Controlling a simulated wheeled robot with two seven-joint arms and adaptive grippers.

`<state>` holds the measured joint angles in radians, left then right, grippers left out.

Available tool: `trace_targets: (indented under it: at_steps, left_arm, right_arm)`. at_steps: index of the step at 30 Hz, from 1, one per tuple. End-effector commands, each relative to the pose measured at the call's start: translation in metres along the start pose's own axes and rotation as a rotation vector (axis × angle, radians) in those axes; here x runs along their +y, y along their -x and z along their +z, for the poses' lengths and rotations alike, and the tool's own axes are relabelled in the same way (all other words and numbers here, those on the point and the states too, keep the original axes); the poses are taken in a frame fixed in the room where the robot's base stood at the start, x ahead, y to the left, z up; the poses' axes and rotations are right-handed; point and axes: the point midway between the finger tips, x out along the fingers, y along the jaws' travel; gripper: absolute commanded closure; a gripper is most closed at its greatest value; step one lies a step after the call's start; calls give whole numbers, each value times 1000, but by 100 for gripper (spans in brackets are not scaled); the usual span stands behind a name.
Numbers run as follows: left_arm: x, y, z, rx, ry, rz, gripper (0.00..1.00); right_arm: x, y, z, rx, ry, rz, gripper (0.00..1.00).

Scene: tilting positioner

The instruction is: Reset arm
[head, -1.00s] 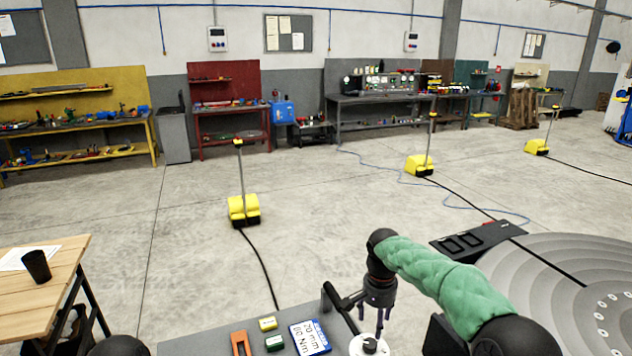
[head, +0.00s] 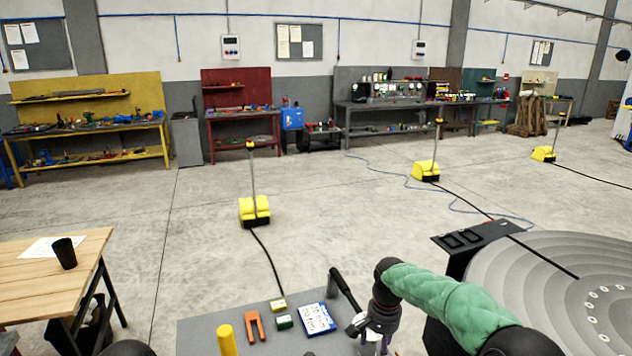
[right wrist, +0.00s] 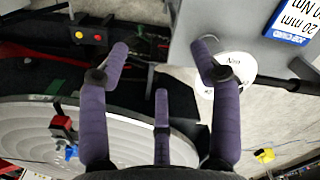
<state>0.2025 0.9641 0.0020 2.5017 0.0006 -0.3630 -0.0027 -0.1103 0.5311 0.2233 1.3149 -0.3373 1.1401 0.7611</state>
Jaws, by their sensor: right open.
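My right arm, in a green quilted sleeve, reaches in from the lower right of the head view. Its right gripper (head: 372,338) is at the bottom edge, next to the right edge of the small grey table (head: 200,338). In the right wrist view the purple-grey fingers of the right gripper (right wrist: 160,65) are spread apart, with nothing between them. A round white object (right wrist: 232,68) with lettering is partly hidden behind the right-hand finger there. My left gripper does not show in the head view.
The grey table carries a blue-and-white card (head: 317,319), an orange tool (head: 255,327), a yellow cylinder (head: 227,340) and small blocks. A large round grey plate (head: 530,265) lies right. A wooden table (head: 85,250) with a black cup (head: 64,254) stands left. Yellow floor pedals (head: 254,211) have trailing cables.

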Motion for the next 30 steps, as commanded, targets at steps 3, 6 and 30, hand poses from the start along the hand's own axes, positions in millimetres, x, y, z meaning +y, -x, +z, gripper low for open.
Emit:
trace_targets:
  at_steps: [3,6,30]
  left_arm:
    - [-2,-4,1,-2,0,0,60]
    - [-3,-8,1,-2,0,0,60]
    - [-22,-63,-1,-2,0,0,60]
  right_arm:
    - [-1,-32,7,-17,32,-19,36]
    - [-2,-61,14,-32,63,-41,36]
    - [88,-374,263,-86,279,-303,36]
